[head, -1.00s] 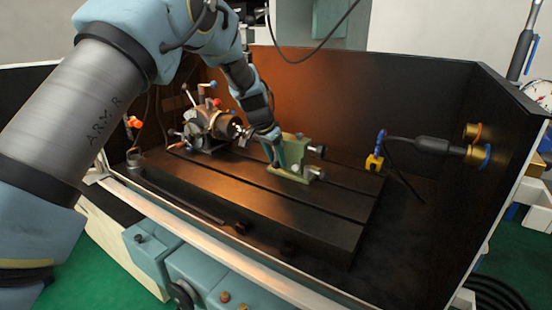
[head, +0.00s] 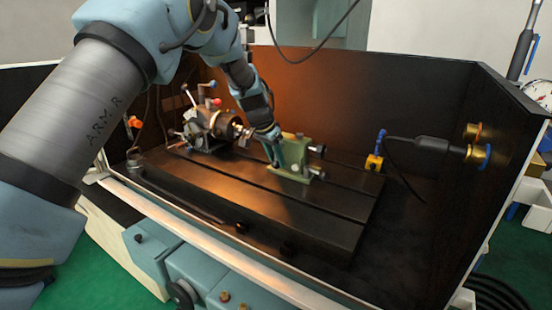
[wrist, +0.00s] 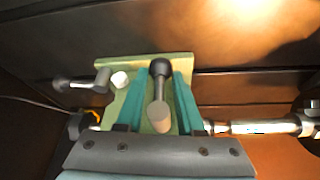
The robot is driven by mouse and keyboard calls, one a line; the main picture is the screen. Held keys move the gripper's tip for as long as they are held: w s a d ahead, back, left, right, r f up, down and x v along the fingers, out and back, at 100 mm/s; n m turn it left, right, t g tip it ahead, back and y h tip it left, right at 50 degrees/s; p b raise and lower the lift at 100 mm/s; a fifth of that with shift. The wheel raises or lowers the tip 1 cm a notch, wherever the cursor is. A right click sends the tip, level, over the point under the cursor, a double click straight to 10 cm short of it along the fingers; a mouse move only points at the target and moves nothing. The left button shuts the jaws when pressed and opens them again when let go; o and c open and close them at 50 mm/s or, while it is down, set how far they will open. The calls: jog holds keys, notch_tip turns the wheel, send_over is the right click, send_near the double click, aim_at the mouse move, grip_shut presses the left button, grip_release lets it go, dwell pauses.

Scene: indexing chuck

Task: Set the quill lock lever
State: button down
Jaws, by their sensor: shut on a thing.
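The green tailstock (head: 298,155) stands on the slotted table, and its top also shows in the wrist view (wrist: 175,62). In the head view my gripper (head: 275,154) is at the left side of the tailstock, and the lever is hidden there. A second lever with a grey hub (wrist: 102,80) sits left of the fingers, apart from them.
The indexing chuck (head: 222,125) with several coloured knobs stands left of the tailstock. A yellow and blue fitting (head: 375,160) with a cable is at the right. Dark enclosure walls (head: 360,95) surround the table (head: 230,195), whose front part is clear.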

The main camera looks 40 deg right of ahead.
jog(key=shift+f+b, duration=0.1)
jog(key=shift+b, duration=0.3)
dwell(0.3)
jog(key=shift+s+f+n+g+h+b, duration=0.15)
jog(key=shift+n+g+h+b, duration=0.2)
jog(key=shift+g+b, duration=0.7)
jog(key=g+b, duration=0.1)
jog(key=g+h+b, duration=0.1)
jog(key=s+n+g+b, duration=0.1)
jog(key=g, duration=0.1)
jog(key=shift+s+d+r+h, duration=0.1)
jog(key=shift+d+r+h, duration=0.1)
jog(key=shift+r+h, duration=0.1)
jog(key=g+b, duration=0.1)
jog(key=s+r+g+h+b, duration=0.1)
jog(key=g+b, duration=0.1)
jog(key=shift+d+n+g, duration=0.15)
jog(key=shift+n+g, duration=0.1)
jog(key=shift+n, duration=0.1)
jog(key=shift+s+r+n+g+h+b, duration=0.1)
jog(key=shift+r+n+g+h+b, duration=0.15)
jog(key=shift+g+h+b, duration=0.25)
jog(key=shift+s+r+n+g+h+b, duration=0.15)
jog(key=shift+r+g+b, duration=0.1)
jog(key=shift+g, duration=0.35)
jog(key=c, duration=0.6)
grip_release()
jog(key=shift+o, duration=0.2)
